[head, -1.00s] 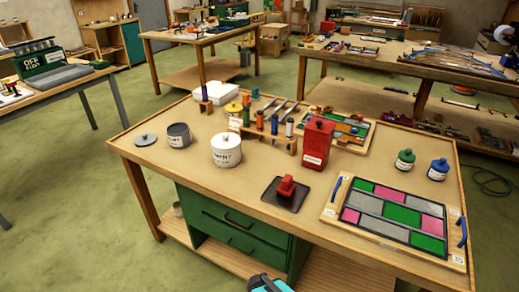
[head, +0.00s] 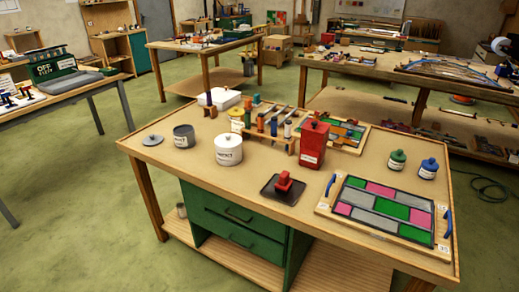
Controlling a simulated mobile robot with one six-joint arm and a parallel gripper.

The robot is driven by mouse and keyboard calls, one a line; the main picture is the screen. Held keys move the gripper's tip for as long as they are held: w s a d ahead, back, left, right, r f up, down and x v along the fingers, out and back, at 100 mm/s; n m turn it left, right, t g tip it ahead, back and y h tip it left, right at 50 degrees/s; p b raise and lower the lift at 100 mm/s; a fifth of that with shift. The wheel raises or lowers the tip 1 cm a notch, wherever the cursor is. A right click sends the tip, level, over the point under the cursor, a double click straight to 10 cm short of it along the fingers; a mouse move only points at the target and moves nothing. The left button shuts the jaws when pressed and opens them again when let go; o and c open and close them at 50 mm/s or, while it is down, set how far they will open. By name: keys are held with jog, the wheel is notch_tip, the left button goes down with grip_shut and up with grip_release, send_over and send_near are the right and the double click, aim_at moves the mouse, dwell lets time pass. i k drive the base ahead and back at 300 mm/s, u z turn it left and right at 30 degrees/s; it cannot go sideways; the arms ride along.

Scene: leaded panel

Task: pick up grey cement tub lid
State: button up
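A flat grey lid (head: 153,140) with a small knob on top lies on the near left corner of the wooden workbench (head: 165,157). It lies apart from the dark grey tub (head: 184,138), which stands just to its right, upright, with a light label. The tub's top looks open and dark inside. My gripper is not in the head view.
A white labelled pot (head: 228,152) stands right of the grey tub. A red canister (head: 313,146), a dark tray (head: 272,193) with a red block and a coloured glass panel (head: 385,209) are further right. Bare bench surrounds the lid.

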aim_at(151, 139)
jog(key=u, duration=0.6)
jog(key=i, duration=1)
jog(key=z, duration=0.1)
jog(key=k, duration=0.85)
jog(key=u, duration=0.25)
jog(key=i, duration=0.45)
jog(key=z, duration=0.15)
